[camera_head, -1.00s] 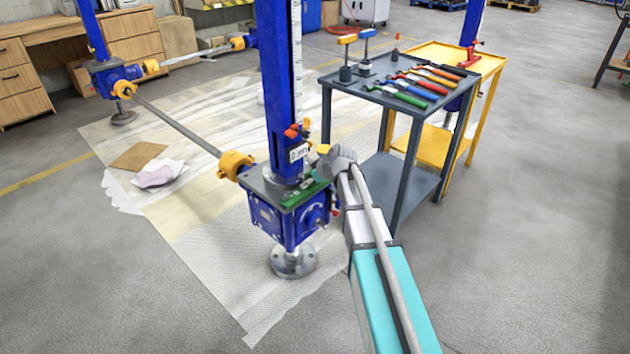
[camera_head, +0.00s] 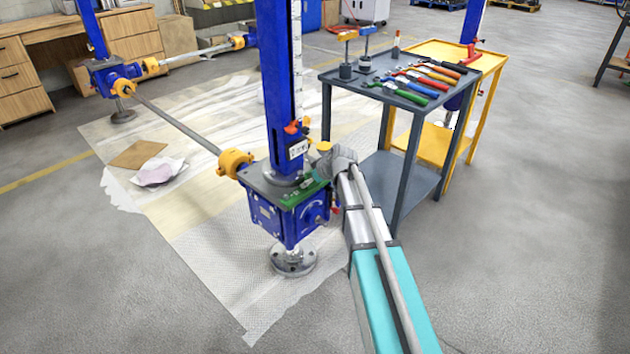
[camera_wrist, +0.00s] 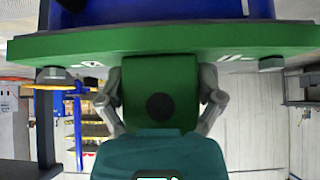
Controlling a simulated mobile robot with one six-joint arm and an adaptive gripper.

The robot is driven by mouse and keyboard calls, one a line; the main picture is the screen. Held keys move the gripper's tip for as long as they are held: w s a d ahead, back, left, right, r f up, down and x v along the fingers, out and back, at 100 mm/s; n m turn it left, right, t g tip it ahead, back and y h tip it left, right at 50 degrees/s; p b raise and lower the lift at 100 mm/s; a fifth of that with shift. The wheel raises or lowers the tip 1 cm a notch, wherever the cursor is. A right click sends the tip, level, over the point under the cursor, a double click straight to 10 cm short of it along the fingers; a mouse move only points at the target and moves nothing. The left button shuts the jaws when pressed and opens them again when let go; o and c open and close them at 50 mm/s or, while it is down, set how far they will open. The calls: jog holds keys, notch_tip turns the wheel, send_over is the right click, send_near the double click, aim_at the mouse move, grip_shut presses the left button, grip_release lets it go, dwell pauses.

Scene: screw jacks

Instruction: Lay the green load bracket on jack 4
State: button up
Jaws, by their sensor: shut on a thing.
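The green load bracket (camera_head: 302,193) is at the top plate of the blue jack (camera_head: 289,218) in the middle of the head view, along the plate's near right edge. In the wrist view the bracket (camera_wrist: 180,41) spans the full width, with a bolt head near each end. My gripper (camera_head: 325,170) reaches it from the right. In the wrist view my gripper's fingers (camera_wrist: 161,95) are shut on the bracket's middle tab. I cannot tell whether the bracket rests fully on the plate. No jack number is readable.
A blue column (camera_head: 280,90) with a scale rises just behind the bracket. A grey cart (camera_head: 345,82) with tools stands to the right, close to my arm, with a yellow cart (camera_head: 490,62) behind it. A shaft (camera_head: 178,124) runs left to another jack (camera_head: 108,78).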

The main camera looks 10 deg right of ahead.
jog(key=o, duration=1.1)
jog(key=shift+c, duration=0.2)
